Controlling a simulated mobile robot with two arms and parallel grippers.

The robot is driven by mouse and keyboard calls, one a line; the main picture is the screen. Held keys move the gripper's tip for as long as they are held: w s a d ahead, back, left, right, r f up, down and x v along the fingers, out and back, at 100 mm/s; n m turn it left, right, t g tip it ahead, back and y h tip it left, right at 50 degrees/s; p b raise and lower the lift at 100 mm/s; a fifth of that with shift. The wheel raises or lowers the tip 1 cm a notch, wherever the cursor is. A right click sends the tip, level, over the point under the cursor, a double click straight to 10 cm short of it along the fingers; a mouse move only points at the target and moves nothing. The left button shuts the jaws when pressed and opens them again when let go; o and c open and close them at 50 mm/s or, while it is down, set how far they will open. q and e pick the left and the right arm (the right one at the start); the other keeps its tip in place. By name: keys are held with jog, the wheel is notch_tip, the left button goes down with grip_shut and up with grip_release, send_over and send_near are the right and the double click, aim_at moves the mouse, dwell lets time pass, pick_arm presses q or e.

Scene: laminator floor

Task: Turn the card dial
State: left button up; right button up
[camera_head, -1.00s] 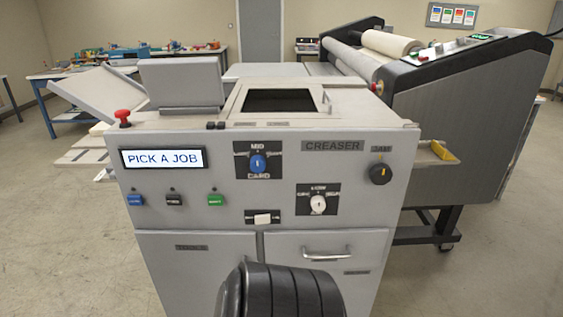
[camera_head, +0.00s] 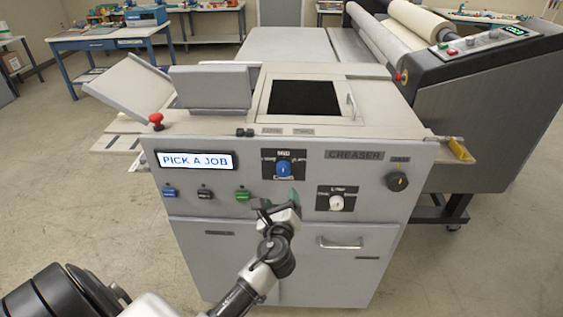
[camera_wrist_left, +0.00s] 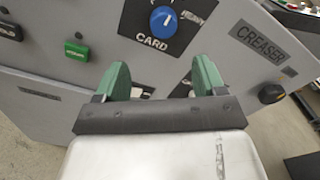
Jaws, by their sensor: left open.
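The card dial (camera_head: 284,168) is a round blue knob with a white mark, on a dark plate on the front of the grey creaser. It also shows in the left wrist view (camera_wrist_left: 164,22), with the word CARD below it. My left gripper (camera_head: 277,203) is in front of the panel, just below the dial and apart from it. In the left wrist view its two green fingers (camera_wrist_left: 161,80) are spread with nothing between them, and the dial lies beyond their tips. My right gripper is not in these views.
A white dial (camera_head: 336,203) sits right of the gripper and a black knob (camera_head: 397,181) further right. A green button (camera_head: 243,196) is to the left. The display (camera_head: 195,161) reads PICK A JOB. A red stop button (camera_head: 156,120) stands on the top left corner.

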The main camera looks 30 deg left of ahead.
aim_at(282, 172)
pick_arm(q)
jog(key=x, duration=0.3)
jog(key=p+x, duration=0.1)
jog(key=x, duration=0.2)
jog(key=r+x, duration=0.1)
jog(key=x, duration=0.3)
jog(key=shift+r+p, duration=0.1)
jog(key=shift+p, duration=0.2)
jog(key=shift+w+a, duration=0.2)
jog(key=shift+w, duration=0.15)
jog(key=c, duration=0.9)
